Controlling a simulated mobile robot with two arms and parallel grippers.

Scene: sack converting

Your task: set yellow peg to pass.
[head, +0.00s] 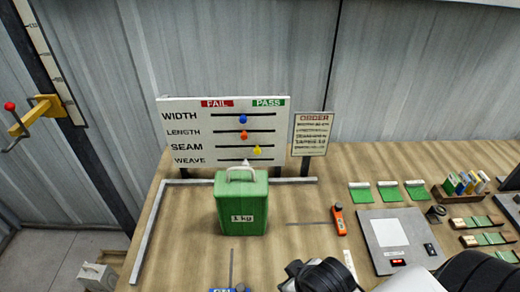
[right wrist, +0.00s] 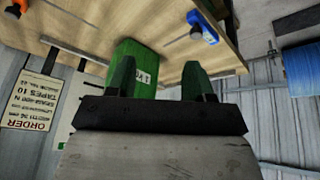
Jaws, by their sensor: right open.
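The fail/pass board (head: 180,131) stands at the back of the bench with four labelled slots. The yellow peg (head: 257,149) sits in the SEAM slot, right of the middle and short of the slot's right end, under the PASS side. In the right wrist view, my right gripper (right wrist: 158,84) is open with nothing between its two dark green fingers. Part of my right arm shows at the bottom of the head view, in front of the board and well away from the peg. The peg cannot be made out in the right wrist view. My left gripper is not in view.
A green 1 kg weight (head: 241,208) with a pale handle stands in front of the board. Blue (head: 243,119) and orange (head: 244,135) pegs sit in slots above. An order sign (head: 311,134) stands right of the board. An orange tool (head: 339,219) and a scale (head: 366,234) lie rightward.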

